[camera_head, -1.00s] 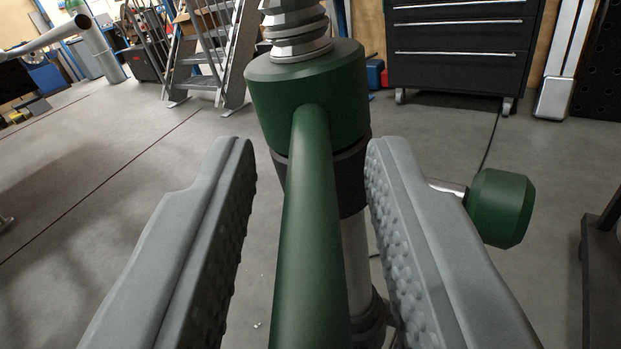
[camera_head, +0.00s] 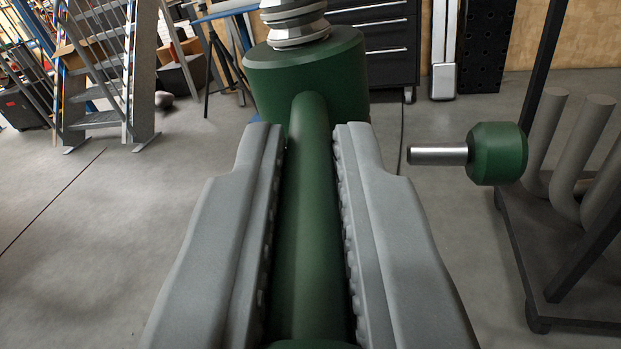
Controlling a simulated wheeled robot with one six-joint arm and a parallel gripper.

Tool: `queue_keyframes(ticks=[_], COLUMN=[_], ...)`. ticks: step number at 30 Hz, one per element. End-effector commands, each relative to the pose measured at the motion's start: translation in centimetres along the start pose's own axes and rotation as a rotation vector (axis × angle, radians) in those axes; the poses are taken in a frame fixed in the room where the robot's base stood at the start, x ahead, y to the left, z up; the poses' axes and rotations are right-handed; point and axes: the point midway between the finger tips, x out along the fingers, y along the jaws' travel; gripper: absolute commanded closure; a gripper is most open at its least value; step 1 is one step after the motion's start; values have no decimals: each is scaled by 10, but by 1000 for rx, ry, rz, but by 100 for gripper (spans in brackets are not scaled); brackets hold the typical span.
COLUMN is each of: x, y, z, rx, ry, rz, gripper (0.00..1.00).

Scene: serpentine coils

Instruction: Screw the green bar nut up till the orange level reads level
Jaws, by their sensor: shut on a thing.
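The green bar nut (camera_head: 305,72) sits on a threaded metal screw (camera_head: 293,22) at the top middle. Its thick green bar (camera_head: 308,190) runs from the nut toward me. My gripper (camera_head: 311,140) has its two grey textured jaws on either side of the bar, shut on it. A green knob (camera_head: 497,153) on a short metal rod shows to the right of the nut, apart from my jaws. I see no orange level in this view.
A dark cart (camera_head: 560,250) with grey bent pipes (camera_head: 570,150) stands at the right. A grey stair ladder (camera_head: 100,75) stands at the back left, and a black drawer cabinet (camera_head: 375,45) behind the nut. The floor at left is clear.

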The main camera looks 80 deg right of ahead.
Motion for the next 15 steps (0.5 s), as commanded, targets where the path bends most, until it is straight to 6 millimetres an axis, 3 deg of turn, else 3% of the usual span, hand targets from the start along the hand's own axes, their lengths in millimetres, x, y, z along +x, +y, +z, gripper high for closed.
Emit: queue_keyframes(ticks=[13, 14, 15], x=[0, 0, 0], y=[-4, -4, -4], z=[0, 0, 0], rx=[1, 1, 1], ry=[8, 8, 8], rz=[43, 43, 43], gripper=[100, 83, 76])
